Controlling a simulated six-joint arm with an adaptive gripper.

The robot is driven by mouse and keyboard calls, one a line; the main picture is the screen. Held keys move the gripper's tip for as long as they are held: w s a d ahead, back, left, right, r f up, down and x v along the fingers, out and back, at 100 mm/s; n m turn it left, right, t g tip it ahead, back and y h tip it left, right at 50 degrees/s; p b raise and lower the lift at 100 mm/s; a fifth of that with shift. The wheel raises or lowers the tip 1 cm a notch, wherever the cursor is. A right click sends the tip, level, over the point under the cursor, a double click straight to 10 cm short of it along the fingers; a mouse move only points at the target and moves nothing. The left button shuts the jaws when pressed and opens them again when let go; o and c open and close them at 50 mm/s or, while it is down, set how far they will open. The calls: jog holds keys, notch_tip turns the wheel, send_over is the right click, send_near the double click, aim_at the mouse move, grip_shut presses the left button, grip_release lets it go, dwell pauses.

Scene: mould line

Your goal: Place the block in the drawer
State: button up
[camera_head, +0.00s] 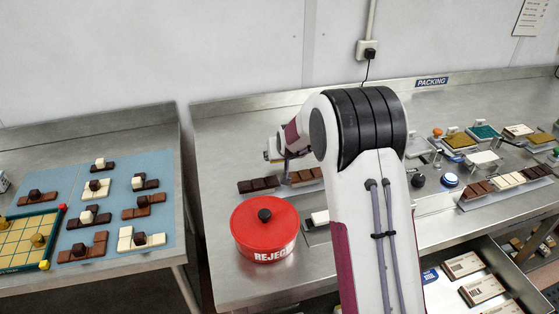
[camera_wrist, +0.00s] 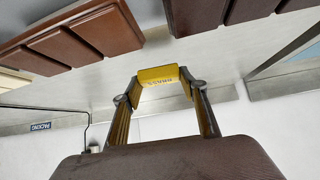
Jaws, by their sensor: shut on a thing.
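A yellow block (camera_wrist: 158,76) with dark lettering, which seems to read BRASS, shows in the wrist view between the fingertips of my gripper (camera_wrist: 160,84). The gripper is shut on it, one finger on each side. The block is apart from the chocolate bars in that view. In the head view my arm hides most of the gripper; a small part of it shows at the left of the arm, above the bench. The drawer (camera_head: 516,257) stands open at the lower right of the head view, with several boxed bars in it, one marked MILK. Its left part is hidden.
A red REJECT pot (camera_head: 264,230) stands front left on the steel bench (camera_head: 225,125). Chocolate bars (camera_head: 259,185) lie behind it. Moulds (camera_head: 459,141), a blue button (camera_head: 450,180) and more bars (camera_head: 507,182) crowd the right side. A separate table (camera_head: 100,137) holds chocolate pieces.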

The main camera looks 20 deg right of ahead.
notch_tip(320, 180, up, 7)
jog(key=shift+r, duration=0.2)
dwell(0.8)
jog(key=shift+f, duration=0.15)
jog(key=s+a, duration=0.3)
jog(key=s, duration=0.3)
jog(key=s+a+n, duration=0.1)
jog(key=s+a, duration=0.1)
jog(key=s, duration=0.5)
jog(key=shift+s+a+r+y, duration=0.3)
jog(key=shift+a+y, duration=0.1)
jog(key=shift+s+r, duration=0.25)
jog(key=shift+r, duration=0.4)
jog(key=shift+s+r, duration=0.25)
jog(key=shift+r, duration=0.35)
jog(key=shift+f, duration=0.1)
